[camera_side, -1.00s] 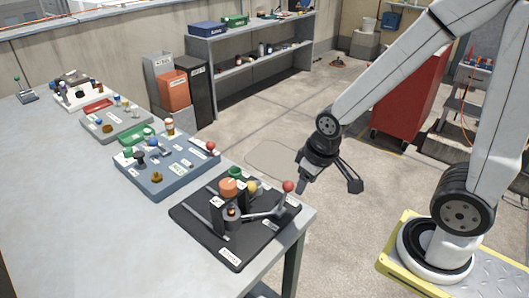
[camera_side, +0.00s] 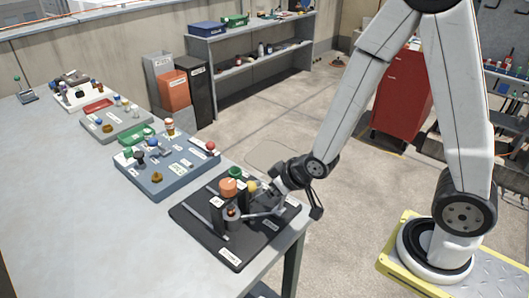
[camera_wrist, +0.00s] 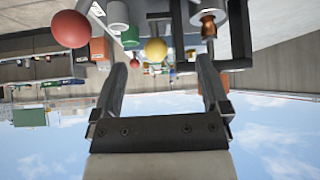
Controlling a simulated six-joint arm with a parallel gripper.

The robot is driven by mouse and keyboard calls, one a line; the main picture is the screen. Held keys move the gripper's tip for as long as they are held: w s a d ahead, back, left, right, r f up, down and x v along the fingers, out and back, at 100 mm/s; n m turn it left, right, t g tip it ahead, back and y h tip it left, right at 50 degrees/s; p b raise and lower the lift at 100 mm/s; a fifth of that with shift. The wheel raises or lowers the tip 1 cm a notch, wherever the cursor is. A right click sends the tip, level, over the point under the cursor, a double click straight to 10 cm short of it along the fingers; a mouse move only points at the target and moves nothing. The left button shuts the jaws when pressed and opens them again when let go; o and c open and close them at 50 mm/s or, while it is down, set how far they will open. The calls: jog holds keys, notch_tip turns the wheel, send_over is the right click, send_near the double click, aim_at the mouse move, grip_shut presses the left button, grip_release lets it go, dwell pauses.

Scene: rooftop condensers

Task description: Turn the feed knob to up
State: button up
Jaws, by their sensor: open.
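A black board (camera_side: 237,250) with several knobs and levers lies at the near corner of the grey table. It carries an orange knob (camera_side: 228,187), a green knob (camera_side: 235,172), a yellow ball knob (camera_side: 252,187) and a copper knob (camera_side: 231,211). I cannot tell which is the feed knob; the labels are too small to read. My gripper (camera_side: 273,194) is low at the board's right side, near the yellow knob. In the wrist view my gripper (camera_wrist: 162,68) is open and empty, with the yellow ball (camera_wrist: 155,50) beyond its fingers and a red ball (camera_wrist: 70,29) off left.
A blue board (camera_side: 165,180) with knobs and a red-tipped lever lies behind the black one. A grey board (camera_side: 117,125) lies farther back. A grey shelf (camera_side: 240,62) and a red cabinet (camera_side: 398,95) stand beyond the table. The table's left side is clear.

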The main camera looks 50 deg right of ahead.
aim_at(221, 182)
jog(key=w+a+t, duration=0.1)
jog(key=a+f+t+y, duration=0.1)
jog(key=shift+w+f+n+t, duration=0.15)
jog(key=shift+w+n+t, duration=0.15)
jog(key=shift+w, duration=0.05)
jog(key=shift+s+a+r+n+t+y, duration=0.15)
jog(key=shift+a+r+t+y, duration=0.4)
jog(key=shift+t, duration=0.6)
jog(key=shift+s+a+r+n+t+y, duration=0.1)
jog(key=shift+a+r+t+y, duration=0.25)
jog(key=shift+a+t, duration=0.65)
jog(key=shift+s+a+r+n+t+y, duration=0.15)
jog(key=shift+a+r+t+y, duration=0.35)
jog(key=shift+t, duration=0.85)
jog(key=shift+d+r, duration=0.1)
jog(key=shift+w, duration=0.1)
jog(key=shift+x, duration=3.85)
jog(key=shift+d, duration=0.1)
